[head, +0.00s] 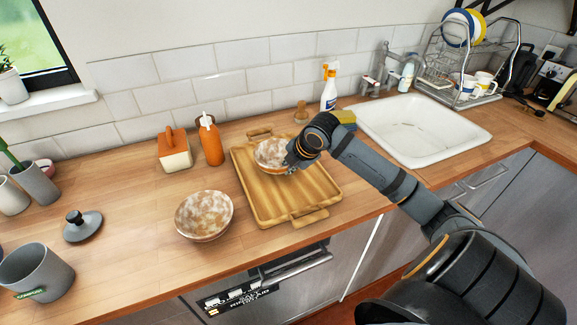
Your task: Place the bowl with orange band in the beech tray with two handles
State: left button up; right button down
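A mottled white-and-brown bowl (269,153) is over the back part of the beech tray with two handles (305,196). I cannot tell whether it rests on the tray floor or is just above it. My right gripper (291,163) is at this bowl's right rim; its fingertips are small and partly hidden, so their grip is unclear. A second, similar mottled bowl (204,215) stands upright on the counter, left of the tray. My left gripper is not in view.
A spray bottle (329,88) stands at the wall. The white sink (422,128) is right. A grey lid (83,226) and grey pot (38,272) are left.

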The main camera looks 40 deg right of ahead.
jog(key=shift+f, duration=0.1)
jog(key=c, duration=1.5)
grip_release()
jog(key=v, duration=0.1)
jog(key=p+v, duration=0.1)
jog(key=v, duration=0.2)
jog(key=shift+d+r+p, duration=0.3)
jog(key=shift+r+p, duration=0.05)
jog(key=shift+p, duration=0.05)
jog(key=shift+s+r+p, duration=0.35)
jog(key=shift+r+p, duration=0.2)
jog(key=shift+p, duration=0.15)
jog(key=p+v, duration=0.2)
jog(key=p, duration=0.3)
jog(key=p+v, duration=0.2)
jog(key=p, duration=0.3)
jog(key=p+v, duration=0.2)
jog(key=p, duration=0.3)
jog(key=shift+s+a+r, duration=0.1)
jog(key=shift+s+a, duration=0.05)
jog(key=shift+a, duration=0.15)
